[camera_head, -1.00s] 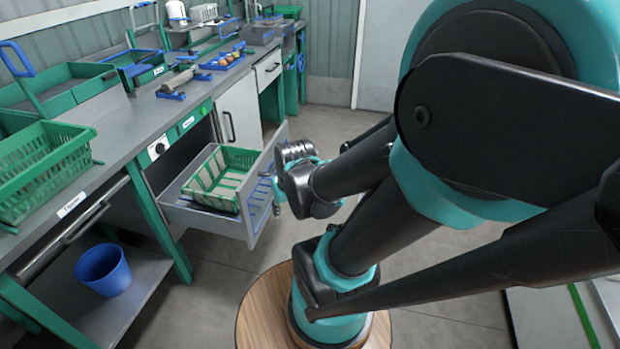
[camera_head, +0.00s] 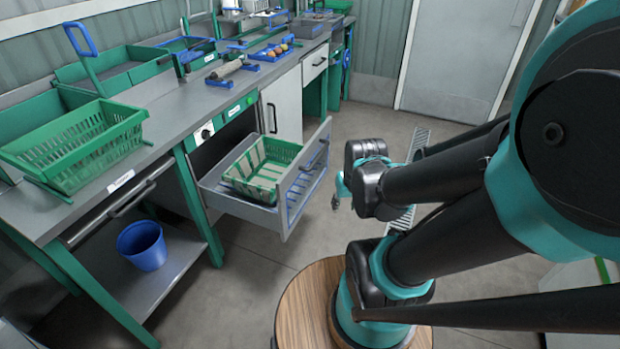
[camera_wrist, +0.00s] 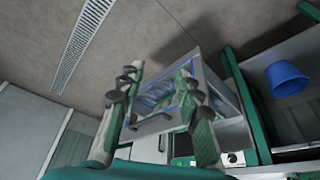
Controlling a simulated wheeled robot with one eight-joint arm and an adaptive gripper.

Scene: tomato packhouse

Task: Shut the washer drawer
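The washer drawer (camera_head: 291,201) is pulled out from under the bench, with a grey front and a blue slatted panel. A green crate with pale strips (camera_head: 262,168) sits inside it. My gripper (camera_head: 338,194) is to the right of the drawer front, with a visible gap in the head view. In the wrist view my gripper (camera_wrist: 157,78) has its two fingers spread and nothing between them. The drawer (camera_wrist: 222,92) shows beyond and between the fingers there, its front partly hidden by the right finger.
The bench (camera_head: 205,100) runs along the left, with a green basket (camera_head: 85,143) and trays on top. A blue bucket (camera_head: 142,246) stands on the lower shelf. A white cabinet door (camera_head: 283,106) is beyond the drawer.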

